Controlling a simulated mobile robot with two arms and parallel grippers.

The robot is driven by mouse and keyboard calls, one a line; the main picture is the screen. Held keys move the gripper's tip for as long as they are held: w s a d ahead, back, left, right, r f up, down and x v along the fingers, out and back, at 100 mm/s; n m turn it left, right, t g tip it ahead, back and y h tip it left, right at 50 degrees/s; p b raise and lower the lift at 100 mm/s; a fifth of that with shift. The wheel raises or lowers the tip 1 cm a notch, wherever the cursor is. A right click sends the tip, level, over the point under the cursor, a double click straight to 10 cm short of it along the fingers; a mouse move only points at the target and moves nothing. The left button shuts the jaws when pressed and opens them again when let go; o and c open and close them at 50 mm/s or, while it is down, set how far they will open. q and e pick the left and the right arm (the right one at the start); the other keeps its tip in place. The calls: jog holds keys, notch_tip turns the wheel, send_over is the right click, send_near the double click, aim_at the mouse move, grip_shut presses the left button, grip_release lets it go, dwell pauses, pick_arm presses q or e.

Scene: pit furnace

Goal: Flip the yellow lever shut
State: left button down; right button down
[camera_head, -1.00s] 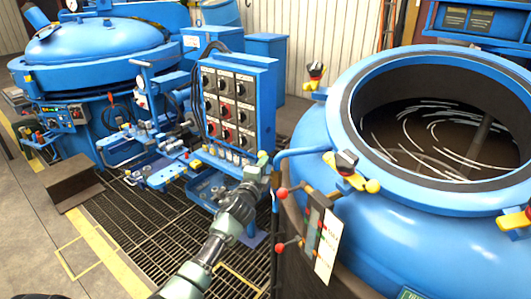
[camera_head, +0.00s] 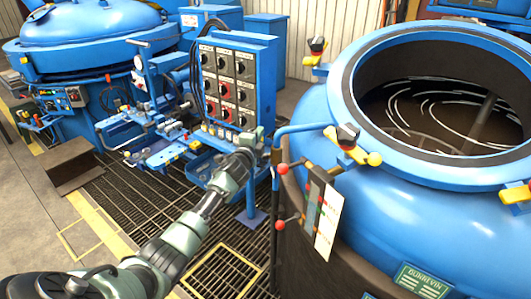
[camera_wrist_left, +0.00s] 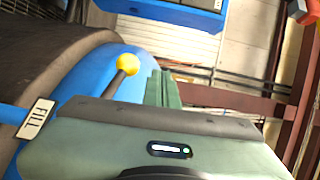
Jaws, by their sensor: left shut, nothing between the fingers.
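The yellow lever shows in the left wrist view as a yellow ball knob (camera_wrist_left: 127,63) on a short dark rod. The rod stands out at a slant by the blue curved body, near a blue pipe with a "FILL" tag (camera_wrist_left: 36,119). My left gripper (camera_head: 256,137) is shut and empty, at the end of the blue pipe beside the open vessel in the head view. Its green fingers (camera_wrist_left: 161,88) show just right of the yellow knob in the wrist view, and I cannot tell whether they touch it. In the head view I cannot make out this lever.
The open blue vessel (camera_head: 410,215) fills the right, with red-knobbed levers (camera_head: 283,169) and a white plate on its side. A panel of dials (camera_head: 232,88) stands just behind my gripper. Pipework and a lidded blue vessel (camera_head: 90,35) stand left. Floor grating lies below.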

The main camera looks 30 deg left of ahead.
pick_arm(q)
jog(key=shift+w+a+f+b, duration=0.15)
jog(key=shift+w+f, duration=0.1)
jog(key=shift+f, duration=0.3)
jog(key=shift+w+a+f+b, duration=0.1)
jog(key=shift+w+f+b, duration=0.1)
jog(key=shift+f, duration=0.3)
jog(key=shift+s, duration=0.15)
jog(key=shift+f, duration=0.15)
